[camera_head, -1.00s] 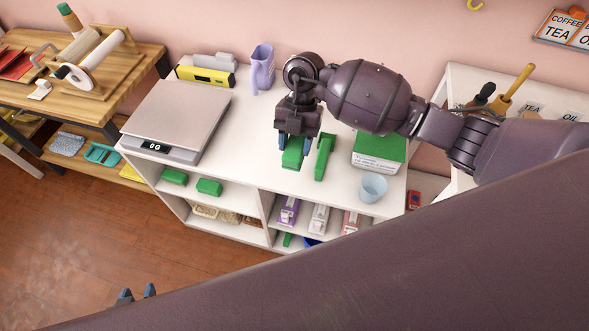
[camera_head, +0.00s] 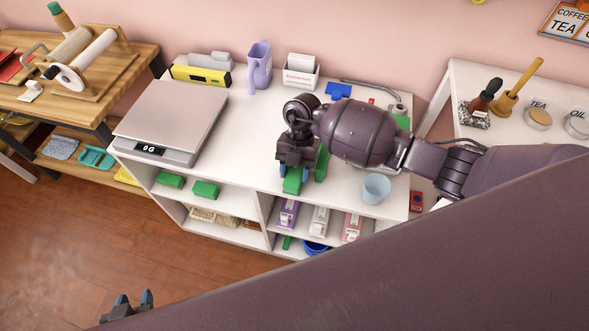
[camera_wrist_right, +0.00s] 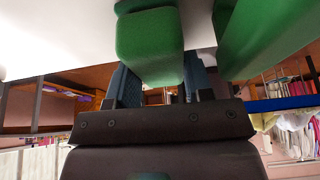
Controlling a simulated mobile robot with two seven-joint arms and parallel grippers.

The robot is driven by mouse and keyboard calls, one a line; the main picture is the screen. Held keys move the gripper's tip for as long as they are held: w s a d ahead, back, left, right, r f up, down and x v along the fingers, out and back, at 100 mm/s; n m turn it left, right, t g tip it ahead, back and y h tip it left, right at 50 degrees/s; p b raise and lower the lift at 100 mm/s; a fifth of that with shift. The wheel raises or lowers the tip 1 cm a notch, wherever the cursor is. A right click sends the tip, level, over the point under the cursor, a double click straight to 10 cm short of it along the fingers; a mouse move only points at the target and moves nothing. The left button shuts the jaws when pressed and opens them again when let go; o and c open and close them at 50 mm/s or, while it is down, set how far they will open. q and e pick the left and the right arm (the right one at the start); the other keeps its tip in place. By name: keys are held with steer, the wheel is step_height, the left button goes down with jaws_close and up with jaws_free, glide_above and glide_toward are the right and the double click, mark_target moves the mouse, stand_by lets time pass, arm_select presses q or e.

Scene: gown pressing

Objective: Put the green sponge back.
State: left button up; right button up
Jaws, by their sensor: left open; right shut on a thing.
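My right gripper (camera_head: 293,168) is shut on a green sponge (camera_head: 292,185), above the front part of the white counter (camera_head: 245,165). In the right wrist view the sponge (camera_wrist_right: 150,45) sits between the fingers. A second green thing (camera_head: 321,166) is close beside it on the right, partly hidden by the arm; it also shows in the right wrist view (camera_wrist_right: 268,38). Two similar green blocks, one on the left (camera_head: 170,180) and one on the right (camera_head: 206,190), lie on the shelf below the scale. My left gripper (camera_head: 132,301) is open and empty, low over the floor.
A scale (camera_head: 170,118) reading 0 fills the counter's left. A yellow-black tool (camera_head: 201,75), purple jug (camera_head: 259,66) and white card box (camera_head: 300,72) stand behind. A pale blue cup (camera_head: 376,188) stands right of the gripper. Dispensers (camera_head: 320,218) sit on the lower shelf.

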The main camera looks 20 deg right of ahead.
steer(key=shift+r, duration=0.1)
steer(key=o, duration=0.7)
steer(key=shift+r, duration=0.2)
steer(key=p+v, duration=0.1)
steer(key=v, duration=1)
steer(key=shift+r, duration=0.25)
steer(key=shift+d, duration=0.15)
